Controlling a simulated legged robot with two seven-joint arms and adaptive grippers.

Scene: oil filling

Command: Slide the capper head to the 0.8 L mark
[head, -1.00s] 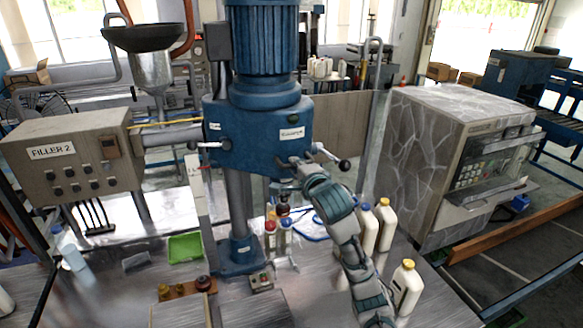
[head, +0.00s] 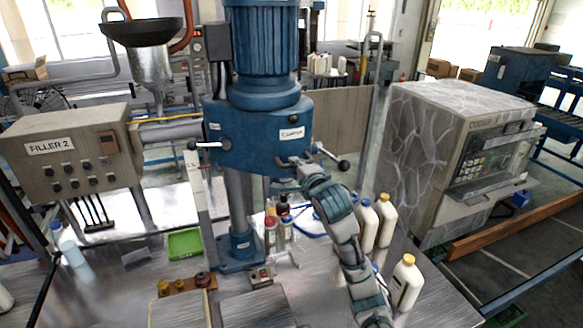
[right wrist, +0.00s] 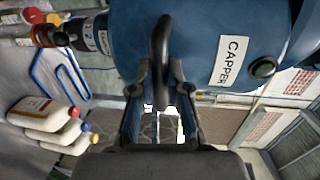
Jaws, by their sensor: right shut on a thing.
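The capper head (head: 255,128) is a blue housing with a ribbed blue motor on top, mounted on a grey column (head: 237,200). It has a white CAPPER label, which also shows in the right wrist view (right wrist: 231,61). A pale strip (head: 196,184) stands left of the column; its marks are too small to read. My right gripper (head: 296,168) is at the front of the head, below the label. In the right wrist view its fingers (right wrist: 161,92) are shut on a dark curved handle (right wrist: 161,45). My left gripper is not in view.
Small bottles (head: 285,228) stand beneath the head. White bottles (head: 385,222) stand right of my right arm, with another (head: 406,282) nearer. A green tray (head: 185,243) lies left of the column. The FILLER 2 box (head: 70,155) is at left, a patterned machine (head: 425,150) at right.

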